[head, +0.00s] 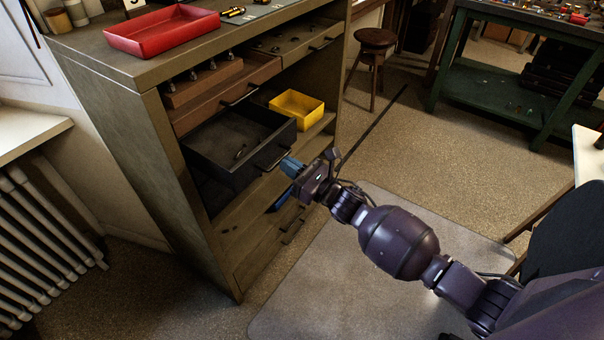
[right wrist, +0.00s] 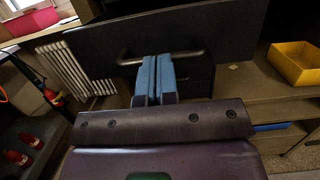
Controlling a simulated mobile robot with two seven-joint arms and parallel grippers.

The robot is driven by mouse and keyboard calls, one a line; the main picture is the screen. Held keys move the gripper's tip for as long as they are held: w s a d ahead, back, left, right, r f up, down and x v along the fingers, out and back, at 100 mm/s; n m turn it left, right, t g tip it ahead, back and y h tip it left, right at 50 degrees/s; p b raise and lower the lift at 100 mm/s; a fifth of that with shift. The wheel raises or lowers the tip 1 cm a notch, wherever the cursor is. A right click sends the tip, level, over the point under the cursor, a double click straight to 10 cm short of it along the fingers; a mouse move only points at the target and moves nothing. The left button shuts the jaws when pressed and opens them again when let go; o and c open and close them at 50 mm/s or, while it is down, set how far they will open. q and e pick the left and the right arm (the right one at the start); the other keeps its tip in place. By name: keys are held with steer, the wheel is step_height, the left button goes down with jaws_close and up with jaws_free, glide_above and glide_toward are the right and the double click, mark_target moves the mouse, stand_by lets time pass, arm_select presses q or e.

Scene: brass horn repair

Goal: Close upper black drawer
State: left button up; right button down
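The upper black drawer (head: 205,155) is pulled out of the wooden cabinet (head: 150,150), with a small item lying inside. Its dark front panel (right wrist: 90,55) and bar handle (right wrist: 195,54) fill the upper part of the right wrist view. My right gripper (head: 290,166) is at the drawer front, by the handle. In the right wrist view its blue fingers (right wrist: 155,75) are side by side, pressed together, with tips at the handle; I cannot tell whether they touch it. Nothing shows between them. My left gripper is not in view.
A yellow bin (head: 297,106) stands on a shelf right of the drawer. Above are a partly open brown drawer (head: 225,88) and a red tray (head: 163,30) on the cabinet top. A radiator (head: 40,235) is at left; a stool (head: 375,42) and green bench (head: 510,85) stand behind.

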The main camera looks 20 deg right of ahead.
mark_target(239, 148)
steer(key=f+b+x, duration=0.1)
steer(key=b+x, duration=0.1)
steer(key=x, duration=0.3)
steer(key=f+b+x, duration=0.1)
steer(key=b+x, duration=0.1)
steer(key=x, duration=0.3)
steer(key=f+b+x, duration=0.1)
steer(key=b+x, duration=0.1)
steer(key=x, duration=0.3)
steer(key=shift+w+a+f, duration=0.25)
steer(key=shift+w+a, duration=0.25)
steer(key=shift+w+a+r, duration=0.2)
steer(key=shift+w, duration=0.1)
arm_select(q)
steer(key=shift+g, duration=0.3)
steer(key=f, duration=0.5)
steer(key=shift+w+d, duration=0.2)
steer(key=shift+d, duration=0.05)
arm_select(e)
steer(key=shift+r, duration=0.3)
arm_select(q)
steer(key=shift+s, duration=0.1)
arm_select(e)
steer(key=shift+w+r, duration=0.1)
steer(key=shift+r, duration=0.05)
